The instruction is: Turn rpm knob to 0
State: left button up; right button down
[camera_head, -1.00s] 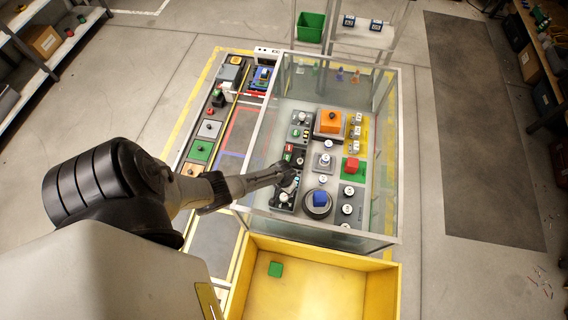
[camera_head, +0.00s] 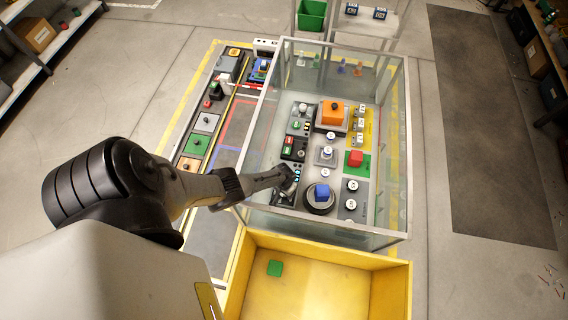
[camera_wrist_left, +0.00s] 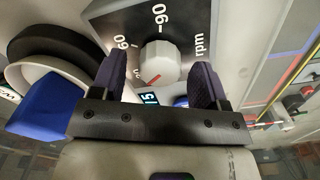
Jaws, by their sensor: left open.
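My left gripper (camera_wrist_left: 159,72) is open, with one dark finger on each side of the knob; contact cannot be told. In the head view my left gripper (camera_head: 288,180) is over the left front of the control panel, hiding the knob. My right gripper is not in view.
A blue knob (camera_head: 321,193) on a round black base sits close right of the gripper. Glass walls (camera_head: 330,228) surround the panel. An orange block (camera_head: 333,112) is farther back.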

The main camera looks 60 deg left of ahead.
pick_arm(q)
jog(key=shift+c, duration=0.2)
jog(key=shift+c, duration=0.7)
jog(key=c, duration=0.7)
jog(key=shift+c, duration=0.2)
